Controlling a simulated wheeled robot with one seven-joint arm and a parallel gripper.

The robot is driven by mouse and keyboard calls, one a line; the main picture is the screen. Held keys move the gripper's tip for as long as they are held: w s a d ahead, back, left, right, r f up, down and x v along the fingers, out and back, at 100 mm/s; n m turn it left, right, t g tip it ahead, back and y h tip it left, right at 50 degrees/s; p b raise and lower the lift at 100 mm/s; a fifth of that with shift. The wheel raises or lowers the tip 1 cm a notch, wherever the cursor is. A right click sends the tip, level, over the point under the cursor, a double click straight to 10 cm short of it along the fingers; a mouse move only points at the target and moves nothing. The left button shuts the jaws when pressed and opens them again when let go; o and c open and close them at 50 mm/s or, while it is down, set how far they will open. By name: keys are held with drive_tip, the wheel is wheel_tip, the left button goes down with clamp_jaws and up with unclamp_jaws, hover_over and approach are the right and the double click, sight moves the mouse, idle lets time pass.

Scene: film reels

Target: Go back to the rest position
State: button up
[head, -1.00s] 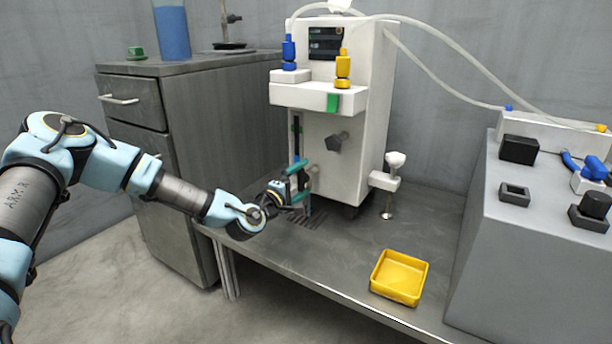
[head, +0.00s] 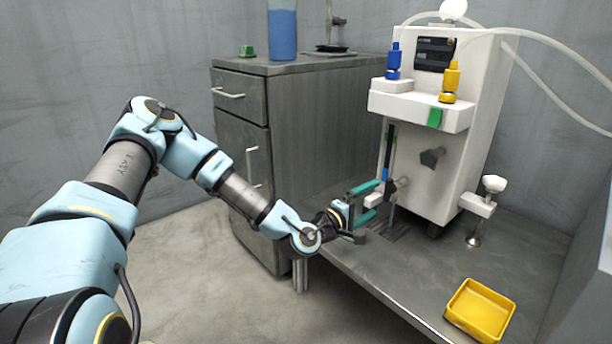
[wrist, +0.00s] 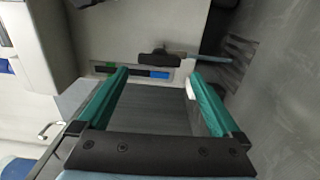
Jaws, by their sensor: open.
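My gripper (head: 377,198) is open and empty. In the head view its teal fingers point right, at the lower front of the white machine (head: 448,165). The fingertips are just left of a slim dark upright strip with a blue part (head: 389,160). In the wrist view my gripper (wrist: 158,73) has its two fingers wide apart with nothing between them. The strip, with green, black and blue parts (wrist: 158,73), lies beyond the fingertips. I cannot tell the exact gap to it. My arm stretches in from the left, bent at the elbow.
A grey cabinet (head: 290,140) behind my forearm holds a blue-filled vessel (head: 283,32) and a green item (head: 247,51). Floor at the lower left is clear.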

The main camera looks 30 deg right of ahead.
drive_tip(key=w+a+f+m+y, duration=0.2)
drive_tip(key=w+a+y, duration=0.15)
drive_tip(key=a, duration=0.45)
drive_tip(key=w+a+f+m+g+y, duration=0.1)
drive_tip(key=w+a+m+y, duration=0.2)
drive_tip(key=a, duration=0.6)
drive_tip(key=w+a+f+m+y, duration=0.1)
drive_tip(key=a+f+m+y, duration=0.1)
drive_tip(key=a+y, duration=0.45)
drive_tip(key=s+a+r+n+g+y, duration=0.1)
drive_tip(key=s+a+r+y, duration=0.15)
drive_tip(key=a+r, duration=0.7)
drive_tip(key=s+a+r+n+g+y, duration=0.1)
drive_tip(key=s+a+r+y, duration=0.15)
drive_tip(key=a, duration=1.35)
wheel_tip(320, 180, up, 37)
drive_tip(key=s+a+p, duration=0.1)
drive_tip(key=s+p, duration=0.1)
drive_tip(key=p, duration=3.4)
drive_tip(key=shift+s+a+n+h, duration=0.3)
drive_tip(key=shift+s+h, duration=0.05)
drive_tip(key=shift+h, duration=0.05)
